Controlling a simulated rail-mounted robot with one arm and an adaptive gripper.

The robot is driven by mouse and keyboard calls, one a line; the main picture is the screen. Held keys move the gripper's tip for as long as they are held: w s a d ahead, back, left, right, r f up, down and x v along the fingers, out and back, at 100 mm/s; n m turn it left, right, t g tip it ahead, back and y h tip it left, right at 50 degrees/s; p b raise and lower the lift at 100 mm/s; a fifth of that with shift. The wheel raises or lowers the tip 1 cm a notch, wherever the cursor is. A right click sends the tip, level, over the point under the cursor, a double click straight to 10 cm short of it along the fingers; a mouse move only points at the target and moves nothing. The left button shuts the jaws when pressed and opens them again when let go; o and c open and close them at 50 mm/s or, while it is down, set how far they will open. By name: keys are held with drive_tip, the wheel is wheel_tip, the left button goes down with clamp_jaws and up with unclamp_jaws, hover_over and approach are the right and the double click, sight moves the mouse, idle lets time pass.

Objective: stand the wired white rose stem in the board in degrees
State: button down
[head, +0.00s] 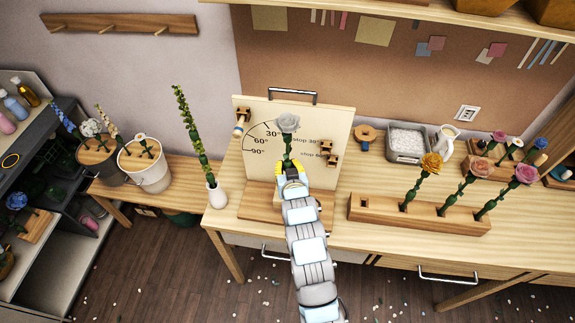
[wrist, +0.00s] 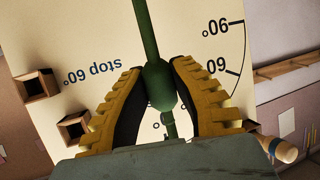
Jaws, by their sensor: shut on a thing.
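The white rose stem (head: 289,124) is upright in front of the board in the head view, its pale bloom at the top. My gripper (head: 291,170) is shut on its green stem below the bloom. In the wrist view my yellow-padded gripper (wrist: 160,95) closes around a thick green part of the stem (wrist: 147,30). The board in degrees (head: 340,115) is a pale upright panel with an arc marked 30, 60 and 90 degrees, and it also shows in the wrist view (wrist: 190,25). Wooden stops are fixed on it. The stem's foot is hidden behind my gripper and arm.
A wooden block (head: 375,211) with yellow, pink and mauve roses stands at the right. A white vase (head: 216,195) with a tall green stem is at the left. A grey tray (head: 406,145) of white grains and a white pitcher (head: 442,138) stand behind.

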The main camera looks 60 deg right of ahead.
drive_tip(key=shift+f+b, duration=0.35)
drive_tip(key=shift+b, duration=0.3)
idle(1.5)
drive_tip(key=shift+f+b, duration=1.7)
drive_tip(key=shift+f, duration=2.05)
idle(2.1)
